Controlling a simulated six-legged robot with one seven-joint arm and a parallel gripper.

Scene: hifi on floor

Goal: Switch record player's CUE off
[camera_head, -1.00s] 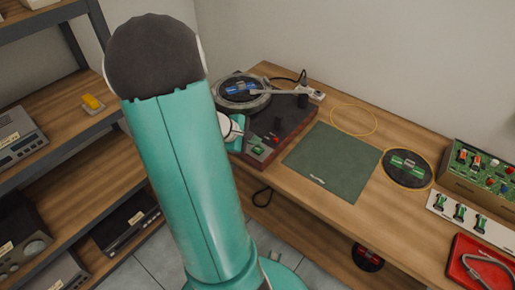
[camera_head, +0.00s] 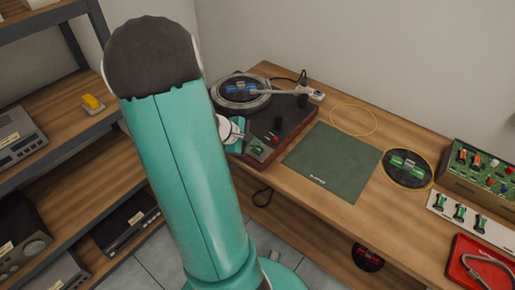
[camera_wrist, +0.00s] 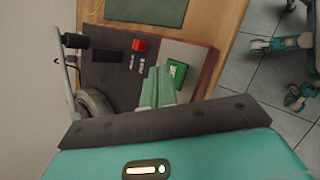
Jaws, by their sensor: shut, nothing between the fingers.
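The record player (camera_head: 290,122) stands at the left end of the wooden bench, with its platter (camera_head: 240,104) at the back. The wrist view shows its dark top (camera_wrist: 108,72) with a red button (camera_wrist: 140,45), two small pale switches (camera_wrist: 136,63) and a green square button (camera_wrist: 178,70) on a grey panel. I cannot read which control is CUE. My gripper (camera_wrist: 161,72) is shut and empty, its teal fingertips over the control area, left of the green button. Whether they touch anything is unclear. In the head view my gripper (camera_head: 238,136) is partly hidden by my arm.
A green mat (camera_head: 335,160) lies right of the player. Beyond it are a dark disc (camera_head: 408,168), a circuit board (camera_head: 485,172) and a red tray (camera_head: 485,262). A shelf (camera_head: 95,150) with devices stands at the left. The tonearm base (camera_wrist: 74,41) rises from the player.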

